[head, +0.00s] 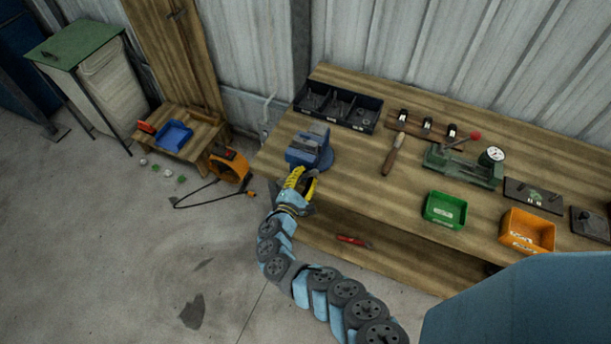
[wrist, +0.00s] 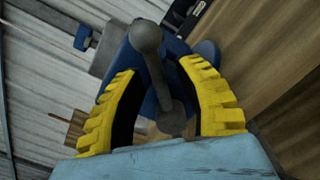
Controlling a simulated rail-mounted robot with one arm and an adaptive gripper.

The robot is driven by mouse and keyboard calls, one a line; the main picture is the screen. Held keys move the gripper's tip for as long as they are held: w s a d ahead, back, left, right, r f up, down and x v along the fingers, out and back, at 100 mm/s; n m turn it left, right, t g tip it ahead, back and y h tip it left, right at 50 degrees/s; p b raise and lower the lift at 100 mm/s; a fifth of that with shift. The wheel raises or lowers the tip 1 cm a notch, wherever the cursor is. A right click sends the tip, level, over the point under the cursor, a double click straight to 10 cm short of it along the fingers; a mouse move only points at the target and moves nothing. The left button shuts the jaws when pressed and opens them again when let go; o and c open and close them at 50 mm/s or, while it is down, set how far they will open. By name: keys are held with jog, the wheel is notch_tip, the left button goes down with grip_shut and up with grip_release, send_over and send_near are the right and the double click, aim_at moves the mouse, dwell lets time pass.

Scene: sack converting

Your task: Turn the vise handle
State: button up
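The blue vise (head: 308,148) stands on the left front corner of the wooden workbench. Its grey handle (wrist: 156,75), a bar with a ball at each end, shows in the wrist view, with the blue vise body (wrist: 176,46) behind it. My gripper (head: 301,178), with yellow ribbed fingers, is right at the front of the vise. In the wrist view my gripper (wrist: 157,68) has one finger on each side of the handle, with gaps visible between fingers and bar. The handle is hidden behind my gripper in the head view.
The workbench (head: 350,190) also bears a black divided bin (head: 338,106), a wood-handled tool (head: 393,155), a green press (head: 462,166), a green bin (head: 444,210) and an orange bin (head: 527,231). A red-handled tool (head: 353,241) lies on the lower shelf.

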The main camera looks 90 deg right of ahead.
jog(key=shift+a, duration=0.1)
dwell(0.3)
jog(key=v, duration=1.1)
jog(key=shift+w+a, duration=0.2)
jog(key=shift+a, duration=0.15)
